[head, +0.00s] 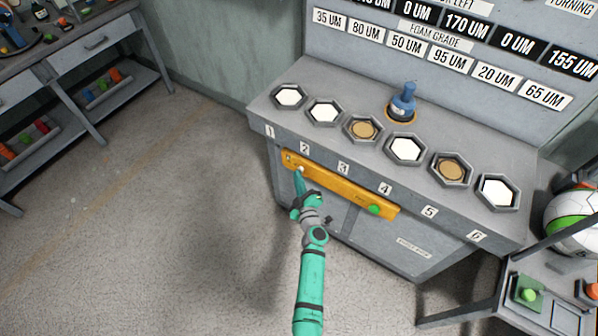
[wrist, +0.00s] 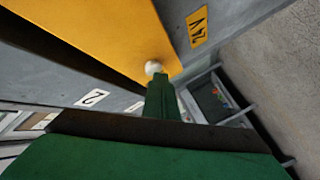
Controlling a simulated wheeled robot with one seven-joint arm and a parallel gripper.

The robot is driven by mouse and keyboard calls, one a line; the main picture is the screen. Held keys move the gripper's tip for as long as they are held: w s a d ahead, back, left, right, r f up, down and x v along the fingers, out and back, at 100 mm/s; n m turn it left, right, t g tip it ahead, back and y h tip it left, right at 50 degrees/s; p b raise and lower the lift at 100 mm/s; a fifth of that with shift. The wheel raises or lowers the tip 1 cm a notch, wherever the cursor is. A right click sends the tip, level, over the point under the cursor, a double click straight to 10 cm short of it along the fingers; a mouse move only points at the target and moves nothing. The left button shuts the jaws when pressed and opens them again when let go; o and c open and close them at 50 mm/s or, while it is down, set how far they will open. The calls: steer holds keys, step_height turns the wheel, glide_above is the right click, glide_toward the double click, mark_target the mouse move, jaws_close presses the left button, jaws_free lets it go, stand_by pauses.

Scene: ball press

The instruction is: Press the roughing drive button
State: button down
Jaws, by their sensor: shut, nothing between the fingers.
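A yellow panel (head: 340,187) is fixed on the front of the grey press cabinet (head: 400,238). It bears a white button (head: 300,168) near its left end and a green button (head: 374,209) near its right end. I cannot read which one is the roughing drive button. My gripper (head: 298,177) is shut and empty, with its tips at the white button. In the wrist view, my green fingers (wrist: 160,92) point at the white button (wrist: 154,68) and overlap its lower edge; I cannot tell whether they touch it or whether it is pressed in.
The cabinet top has several numbered hexagonal wells and a blue device (head: 403,104) behind them. A side table (head: 545,300) with a ball (head: 574,220) stands at the right. A workbench (head: 70,62) stands at the far left. The floor left of the cabinet is clear.

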steer(key=s+a, duration=0.3)
steer(key=s, duration=0.2)
steer(key=shift+a, duration=0.3)
steer(key=shift+w, duration=0.1)
stand_by(0.5)
steer(key=s+r+m+h, duration=0.25)
steer(key=s+m, duration=0.35)
steer(key=s, duration=2)
steer(key=s+r+m+g, duration=0.1)
steer(key=s+r+m, duration=0.4)
steer(key=s+r, duration=1.1)
steer(key=s, duration=0.2)
steer(key=shift+s+d+r+m+g, duration=0.3)
steer(key=shift+s+r+m, duration=0.05)
steer(key=shift+s+m, duration=0.05)
steer(key=shift+h, duration=0.25)
